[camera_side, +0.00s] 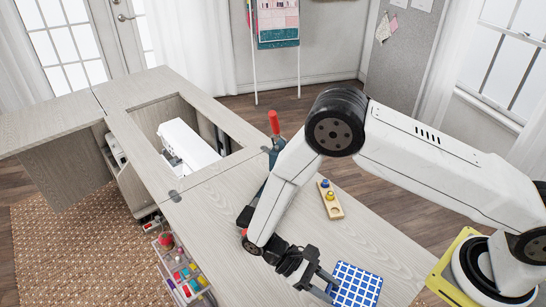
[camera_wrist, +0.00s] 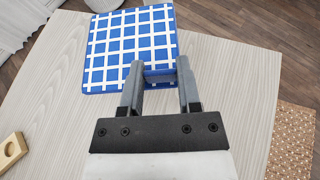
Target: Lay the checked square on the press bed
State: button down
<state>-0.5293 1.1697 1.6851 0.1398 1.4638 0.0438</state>
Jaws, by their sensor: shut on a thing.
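The checked square (camera_side: 355,284) is blue with white grid lines and is at the near right end of the cabinet top in the side view. It also fills the upper middle of the wrist view (camera_wrist: 112,50). My gripper (camera_side: 325,285) is shut on one edge of it; the fingers (camera_wrist: 160,77) also show at its near edge in the wrist view. A blue-grey tool with a red handle (camera_side: 274,123), perhaps the press, stands behind my forearm. My arm hides much of it, and I cannot make out its bed.
A wooden block (camera_side: 333,212) with blue and yellow knobs lies on the cabinet top (camera_side: 370,238), right of my arm. A white sewing machine (camera_side: 187,143) sits in the cutout. An open tray of colored spools (camera_side: 187,283) is at the front left.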

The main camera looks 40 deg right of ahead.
jog(key=w+a+r+m+t+y, duration=0.1)
jog(key=w+a+m+t+y, duration=0.4)
jog(key=m+y, duration=0.45)
jog(key=w+a+r+m+t+y, duration=0.1)
jog(key=w+a+m+t+y, duration=0.1)
jog(key=w+m+t+y, duration=0.55)
jog(key=w+d+m+t+h, duration=0.6)
jog(key=w+d+m+t, duration=0.6)
jog(key=d+m, duration=0.5)
jog(key=shift+w+d+r+m, duration=0.2)
jog(key=shift+w+m, duration=0.4)
jog(key=shift+w, duration=0.35)
jog(key=shift+f, duration=0.15)
jog(key=shift+f, duration=2.1)
jog(key=shift+s+f, duration=0.1)
jog(key=shift+f, duration=0.3)
